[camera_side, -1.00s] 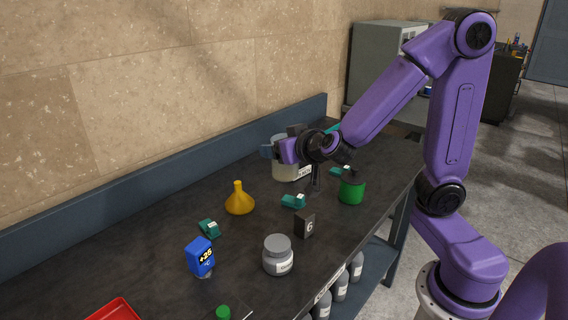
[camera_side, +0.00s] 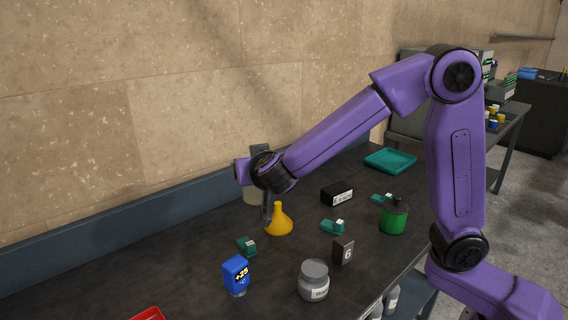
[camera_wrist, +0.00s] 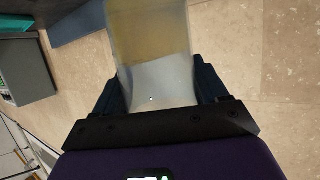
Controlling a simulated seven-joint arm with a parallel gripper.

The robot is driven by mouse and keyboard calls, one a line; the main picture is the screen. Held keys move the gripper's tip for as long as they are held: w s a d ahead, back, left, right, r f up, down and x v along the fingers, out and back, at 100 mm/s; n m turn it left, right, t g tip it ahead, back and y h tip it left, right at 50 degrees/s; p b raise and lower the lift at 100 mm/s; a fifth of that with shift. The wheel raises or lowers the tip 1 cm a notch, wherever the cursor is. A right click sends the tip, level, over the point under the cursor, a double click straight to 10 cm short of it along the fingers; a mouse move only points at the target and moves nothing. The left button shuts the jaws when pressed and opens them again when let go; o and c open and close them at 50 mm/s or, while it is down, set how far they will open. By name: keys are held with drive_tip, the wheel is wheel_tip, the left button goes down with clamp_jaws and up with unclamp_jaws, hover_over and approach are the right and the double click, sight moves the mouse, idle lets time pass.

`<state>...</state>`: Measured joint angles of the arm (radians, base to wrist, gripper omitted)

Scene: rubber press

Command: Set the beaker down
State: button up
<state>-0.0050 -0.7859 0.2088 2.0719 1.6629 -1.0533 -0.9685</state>
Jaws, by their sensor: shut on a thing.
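My gripper (camera_side: 256,160) is shut on the beaker (camera_wrist: 158,55). In the wrist view the beaker is a translucent vessel with yellowish-brown and pale zones, held between the two dark fingers. In the side view only a pale part of the beaker (camera_side: 250,196) shows below the wrist; the arm hides the rest. It is behind and left of the yellow funnel (camera_side: 279,220), near the wall side of the bench. I cannot tell whether its base touches the dark benchtop (camera_side: 190,262).
A black labelled block (camera_side: 337,194), green clips (camera_side: 333,227), a green canister (camera_side: 394,217), a number 6 block (camera_side: 343,251), a grey jar (camera_side: 313,281) and a blue +25 unit (camera_side: 236,273) stand on the bench. A teal tray (camera_side: 390,160) is at the far end. The left benchtop is mostly clear.

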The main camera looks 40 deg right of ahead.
drive_tip(key=s+a+f+m+h, duration=0.2)
drive_tip(key=a, duration=1.6)
drive_tip(key=shift+g, duration=0.3)
drive_tip(key=f, duration=1.8)
drive_tip(key=shift+w+f, duration=0.15)
drive_tip(key=shift+w, duration=0.05)
drive_tip(key=shift+f, duration=0.6)
drive_tip(key=o, duration=1.2)
